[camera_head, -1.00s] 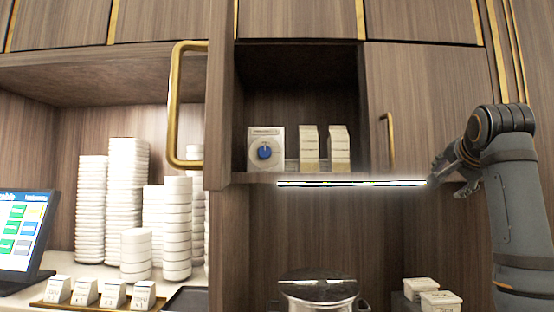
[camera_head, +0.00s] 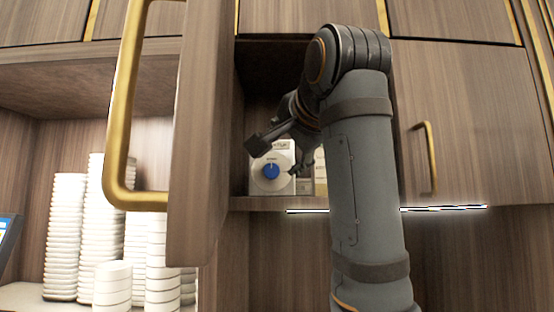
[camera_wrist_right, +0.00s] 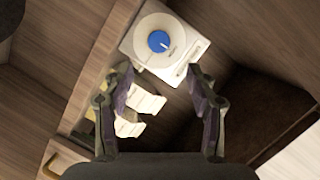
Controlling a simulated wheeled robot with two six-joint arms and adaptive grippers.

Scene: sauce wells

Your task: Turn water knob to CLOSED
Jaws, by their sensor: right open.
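The water knob (camera_head: 271,171) is a blue round dial on a white box (camera_head: 284,153) standing on the shelf inside the open cabinet. In the right wrist view the knob (camera_wrist_right: 159,41) sits on the white box (camera_wrist_right: 187,58) beyond the fingertips. My right gripper (camera_head: 270,160) is open and empty, close in front of the box; it also shows in the right wrist view (camera_wrist_right: 160,75). The fingers are apart on either side, and I see no contact with the knob. The lettering on the box is too small to read. My left gripper is not in view.
The open cabinet door (camera_head: 205,130) with a brass handle (camera_head: 125,110) stands left of my right arm. White cartons (camera_wrist_right: 140,105) sit beside the knob box. A lit strip (camera_head: 445,208) runs along the shelf's underside. Stacked white dishes (camera_head: 68,235) stand at lower left.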

